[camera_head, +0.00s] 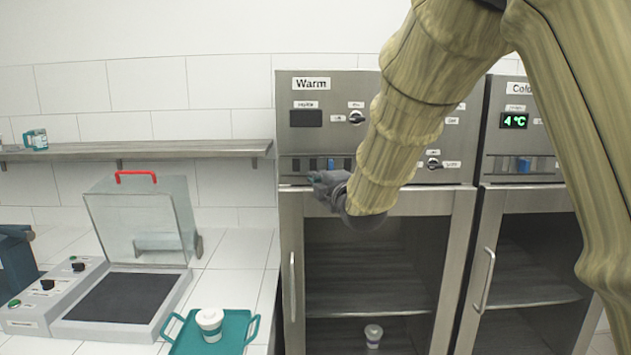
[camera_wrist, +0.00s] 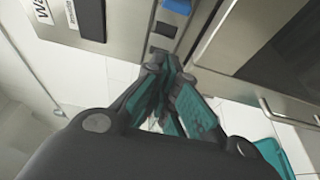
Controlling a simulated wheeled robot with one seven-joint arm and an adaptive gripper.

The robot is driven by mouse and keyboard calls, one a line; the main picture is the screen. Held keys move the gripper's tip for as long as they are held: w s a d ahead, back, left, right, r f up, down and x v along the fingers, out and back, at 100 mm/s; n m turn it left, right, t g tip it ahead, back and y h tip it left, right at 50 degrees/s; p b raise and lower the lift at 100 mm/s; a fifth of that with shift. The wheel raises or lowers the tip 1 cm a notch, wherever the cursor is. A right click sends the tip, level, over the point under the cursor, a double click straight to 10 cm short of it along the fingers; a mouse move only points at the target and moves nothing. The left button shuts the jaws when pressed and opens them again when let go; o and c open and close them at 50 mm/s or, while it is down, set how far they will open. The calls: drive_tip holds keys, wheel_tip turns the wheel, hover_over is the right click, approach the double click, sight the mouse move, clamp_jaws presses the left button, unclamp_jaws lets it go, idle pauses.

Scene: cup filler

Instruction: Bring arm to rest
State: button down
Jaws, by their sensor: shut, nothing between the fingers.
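My gripper (camera_head: 322,183) is at the front of the Warm cabinet (camera_head: 313,140), level with its lower row of small switches. It is shut and empty. In the wrist view my gripper (camera_wrist: 168,72) has its teal-padded fingers together, pointing at the dark and blue switches on the steel panel. I cannot tell whether the fingertips touch the panel. My arm (camera_head: 425,85) reaches in from the upper right and hides part of the Warm panel and the door's upper part.
The Cold cabinet (camera_head: 515,165) stands at right, reading 4 °C. A white cup (camera_head: 373,335) is inside the Warm cabinet. A teal tray (camera_head: 240,338) carries another cup (camera_head: 209,322) on the counter. A machine with a raised clear lid (camera_head: 140,215) stands left, below a shelf (camera_head: 150,148).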

drive_tip(key=shift+s+d, duration=0.1)
drive_tip(key=shift+s, duration=0.25)
